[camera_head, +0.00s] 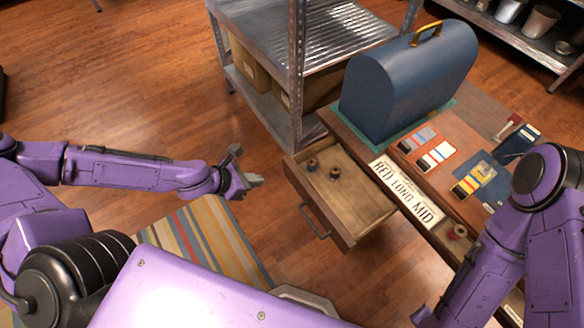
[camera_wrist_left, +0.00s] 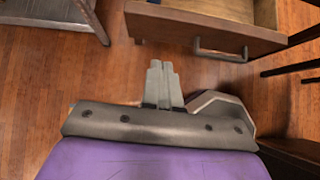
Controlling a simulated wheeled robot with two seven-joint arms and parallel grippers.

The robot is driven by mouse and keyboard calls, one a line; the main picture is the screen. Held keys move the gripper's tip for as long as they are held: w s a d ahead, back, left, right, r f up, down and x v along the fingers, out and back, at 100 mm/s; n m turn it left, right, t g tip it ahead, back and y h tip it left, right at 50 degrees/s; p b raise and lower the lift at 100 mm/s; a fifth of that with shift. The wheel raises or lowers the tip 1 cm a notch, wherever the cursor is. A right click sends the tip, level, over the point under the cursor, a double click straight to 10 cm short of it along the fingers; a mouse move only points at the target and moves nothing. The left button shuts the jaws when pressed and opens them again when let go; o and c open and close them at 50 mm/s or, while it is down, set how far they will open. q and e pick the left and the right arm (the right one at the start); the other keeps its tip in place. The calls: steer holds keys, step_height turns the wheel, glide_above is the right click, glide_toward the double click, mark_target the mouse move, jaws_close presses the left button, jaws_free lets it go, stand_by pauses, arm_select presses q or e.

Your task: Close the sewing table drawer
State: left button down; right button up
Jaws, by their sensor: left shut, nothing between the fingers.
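The sewing table drawer (camera_head: 345,197) is pulled open on the left side of the sewing table (camera_head: 465,136). Spools lie inside it near its far end. Its handle (camera_head: 310,217) is on the front panel, which also shows at the top of the left wrist view (camera_wrist_left: 205,32), with the handle (camera_wrist_left: 221,52) at its right. My left gripper (camera_head: 252,181) is left of the drawer front, apart from it. Its fingers (camera_wrist_left: 160,82) are together and empty.
A blue domed case (camera_head: 408,79) stands on the table with thread cards and a "RED LONG MID" sign (camera_head: 404,192). A metal shelf (camera_head: 297,80) with boxes stands behind the drawer. A striped rug (camera_head: 205,243) lies on the floor. Wood floor is open left of the drawer.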

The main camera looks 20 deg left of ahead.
arm_select(q)
steer(key=f+b, duration=0.2)
steer(key=b, duration=0.5)
glide_toward(293, 176)
steer(key=s+x, duration=0.1)
steer(key=x, duration=0.4)
steer(key=shift+w+d+f+p, duration=0.2)
steer(key=shift+w+d+p, duration=0.1)
steer(key=shift+w, duration=0.35)
steer(key=shift+w+n, duration=0.1)
steer(key=shift+n, duration=0.2)
